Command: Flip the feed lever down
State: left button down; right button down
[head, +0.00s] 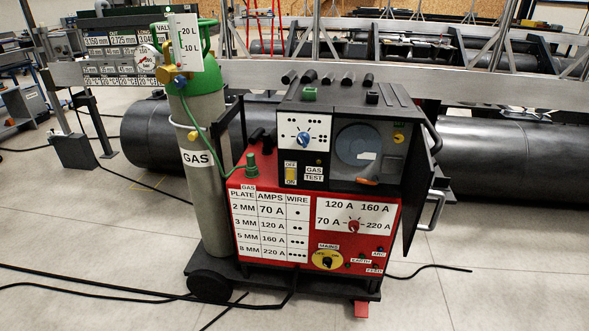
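A red and black welding machine (237,188) stands on a dark wheeled cart. The feed compartment (340,178) at its upper right is open, and its dark door (418,185) stands swung out to the right. Inside are a grey-blue round spool (357,145) and a yellow knob (398,138) at upper right. An orange handle (367,181), which looks like the feed lever, lies low in the compartment, close to horizontal. It is too small to tell its exact setting. Neither of my grippers is in view.
A green-topped gas cylinder (210,225) with a regulator and hose stands at the cart's left. A handle (433,211) juts out at right. Black cables (90,286) cross the floor. Large dark pipes (500,160) lie behind. The floor at front right is clear.

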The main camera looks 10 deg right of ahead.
aim_at(374, 182)
jog(key=u, duration=0.15)
jog(key=i, duration=1)
